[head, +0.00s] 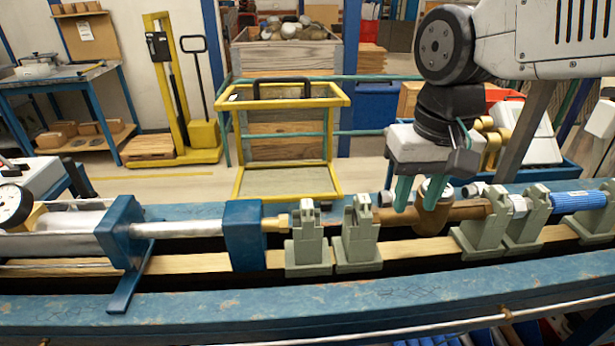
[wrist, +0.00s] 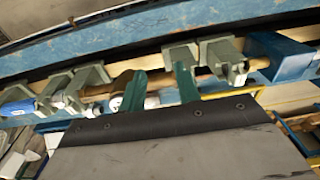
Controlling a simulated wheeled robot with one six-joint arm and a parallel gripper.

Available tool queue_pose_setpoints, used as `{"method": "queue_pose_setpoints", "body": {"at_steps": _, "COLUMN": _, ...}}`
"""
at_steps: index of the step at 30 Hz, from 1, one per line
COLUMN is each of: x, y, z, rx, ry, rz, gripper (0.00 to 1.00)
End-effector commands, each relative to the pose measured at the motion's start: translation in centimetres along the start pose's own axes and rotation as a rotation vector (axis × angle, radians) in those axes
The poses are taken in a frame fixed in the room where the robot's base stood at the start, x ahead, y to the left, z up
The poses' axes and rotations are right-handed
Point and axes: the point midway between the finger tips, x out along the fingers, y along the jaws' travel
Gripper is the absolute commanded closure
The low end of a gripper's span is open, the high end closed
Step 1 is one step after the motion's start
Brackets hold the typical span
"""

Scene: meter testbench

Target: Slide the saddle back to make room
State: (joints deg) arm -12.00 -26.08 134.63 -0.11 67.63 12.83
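Several grey-green saddles stand on the bench rail. One saddle (head: 358,240) is just left of my gripper (head: 416,203), with another saddle (head: 305,245) farther left; a pair, saddle (head: 480,232) and saddle (head: 525,222), stands to the right. I cannot tell which one the task means. My gripper's two green fingers point down, apart, with nothing visibly held between them. They are over the brown pipe (head: 462,212), beside its upright branch. In the wrist view my gripper (wrist: 160,80) has its right finger close to the nearest saddle (wrist: 180,52); contact is unclear.
A blue bracket (head: 245,238) with a brass nozzle stands left of the saddles, on a cylinder rod (head: 178,229). A blue fitting (head: 578,202) lies at the right end. A yellow-framed cart (head: 288,187) stands behind the bench. A short rail stretch right of the near saddle looks clear.

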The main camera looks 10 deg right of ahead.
Motion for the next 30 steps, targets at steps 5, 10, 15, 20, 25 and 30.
{"method": "queue_pose_setpoints", "body": {"at_steps": 5, "x": 1.2, "y": -7.0, "z": -5.8, "rx": -0.001, "ry": -0.041, "rz": 0.004, "gripper": 0.67}}
{"method": "queue_pose_setpoints", "body": {"at_steps": 10, "x": 2.8, "y": -12.4, "z": -8.7, "rx": 0.01, "ry": -0.059, "rz": 0.01, "gripper": 0.67}}
{"method": "queue_pose_setpoints", "body": {"at_steps": 15, "x": 3.6, "y": -14.7, "z": -9.7, "rx": 0.017, "ry": -0.066, "rz": 0.014, "gripper": 0.67}}
{"method": "queue_pose_setpoints", "body": {"at_steps": 20, "x": 3.7, "y": -15.0, "z": -9.8, "rx": 0.02, "ry": -0.066, "rz": 0.014, "gripper": 0.67}}
{"method": "queue_pose_setpoints", "body": {"at_steps": 25, "x": 3.7, "y": -14.9, "z": -9.8, "rx": 0.02, "ry": -0.066, "rz": 0.014, "gripper": 0.67}}
{"method": "queue_pose_setpoints", "body": {"at_steps": 30, "x": 4.6, "y": -14.9, "z": -9.7, "rx": 0.019, "ry": -0.067, "rz": 0.014, "gripper": 0.67}}
